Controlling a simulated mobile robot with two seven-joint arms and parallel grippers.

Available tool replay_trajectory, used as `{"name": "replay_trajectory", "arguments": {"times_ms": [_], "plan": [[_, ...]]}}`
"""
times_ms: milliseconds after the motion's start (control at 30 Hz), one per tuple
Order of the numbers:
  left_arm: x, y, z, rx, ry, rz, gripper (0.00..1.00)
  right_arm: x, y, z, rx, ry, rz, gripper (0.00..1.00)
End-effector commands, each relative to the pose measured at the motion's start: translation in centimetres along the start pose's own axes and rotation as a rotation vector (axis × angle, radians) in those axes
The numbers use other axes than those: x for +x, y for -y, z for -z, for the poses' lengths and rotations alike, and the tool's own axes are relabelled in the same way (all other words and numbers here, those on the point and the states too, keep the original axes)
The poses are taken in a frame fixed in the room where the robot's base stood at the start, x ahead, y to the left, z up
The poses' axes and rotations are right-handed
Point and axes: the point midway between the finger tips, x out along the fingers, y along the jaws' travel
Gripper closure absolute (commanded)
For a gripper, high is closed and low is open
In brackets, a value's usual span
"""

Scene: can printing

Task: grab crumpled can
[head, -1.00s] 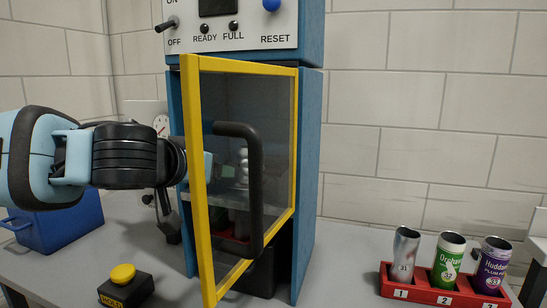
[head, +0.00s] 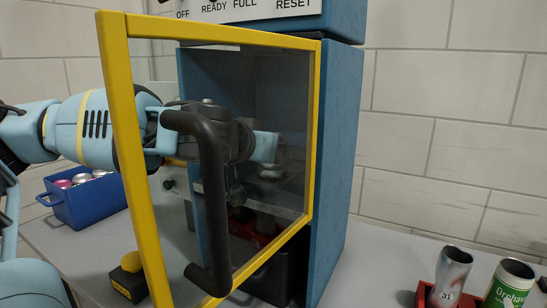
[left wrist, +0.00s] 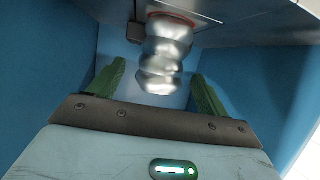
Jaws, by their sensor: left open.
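The crumpled can (left wrist: 165,60) is silver with pinched rings. In the left wrist view its upper end meets a reddish-rimmed fixture (left wrist: 172,18), and its lower end points toward my gripper. My left gripper (left wrist: 158,70) is open, with one green finger on each side of the can's lower end and gaps between. In the head view my left arm reaches inside the blue machine (head: 340,170), behind the open yellow-framed glass door (head: 120,120). The can (head: 271,172) shows only dimly there through the glass. My right gripper is not in view.
The door's black handle (head: 210,200) is in front of my left arm. A blue bin (head: 92,207) with several cans stands at left, near a yellow button (head: 130,262). Blue walls flank my gripper.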

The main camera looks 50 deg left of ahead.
Motion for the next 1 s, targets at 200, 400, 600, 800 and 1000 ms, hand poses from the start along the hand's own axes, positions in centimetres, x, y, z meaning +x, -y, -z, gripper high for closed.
{"name": "replay_trajectory", "arguments": {"times_ms": [200, 400, 600, 800, 1000], "plan": [[1.2, 0.1, 0.0, 0.001, 0.002, 0.001, 0.23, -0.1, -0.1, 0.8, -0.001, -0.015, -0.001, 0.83], [3.9, 0.4, 0.0, 0.002, 0.002, 0.003, 0.23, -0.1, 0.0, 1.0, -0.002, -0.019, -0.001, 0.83], [5.1, 0.3, 0.0, 0.000, 0.000, 0.000, 0.23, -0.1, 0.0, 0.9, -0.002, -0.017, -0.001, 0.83], [5.2, 0.3, 0.1, -0.001, -0.001, -0.001, 0.23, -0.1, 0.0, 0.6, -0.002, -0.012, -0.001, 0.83], [5.1, 0.3, 0.0, -0.001, 0.000, -0.001, 0.46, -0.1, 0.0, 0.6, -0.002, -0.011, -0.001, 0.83]]}}
